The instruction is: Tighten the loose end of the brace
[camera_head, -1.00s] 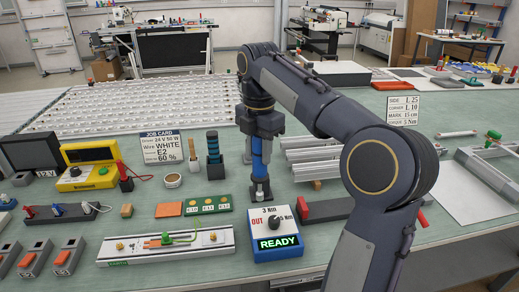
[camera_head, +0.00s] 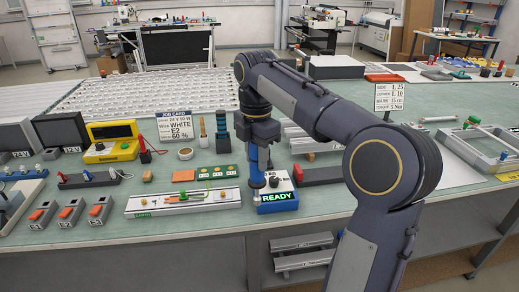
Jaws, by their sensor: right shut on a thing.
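My right gripper (camera_head: 257,134) is shut on a blue driver (camera_head: 256,165), which points down. The driver's lower end is at the left part of the blue-and-white torque box (camera_head: 283,194), whose green display reads READY. The driver hides part of the box's top and dial labels; I cannot tell whether it touches the box. A grey frame (camera_head: 463,148) lies at the right, with a light bar across it and a green knob (camera_head: 474,121) near its far corner. I cannot tell which end of this bar is loose. My left gripper is out of view.
A card (camera_head: 396,97) stands behind my right arm, its last line seemingly 5 Nm. A dark red-ended block (camera_head: 318,175) lies right of the torque box. A white rail (camera_head: 185,203) lies left of it. Grey profiles (camera_head: 303,140) lie behind. The front table strip is bare.

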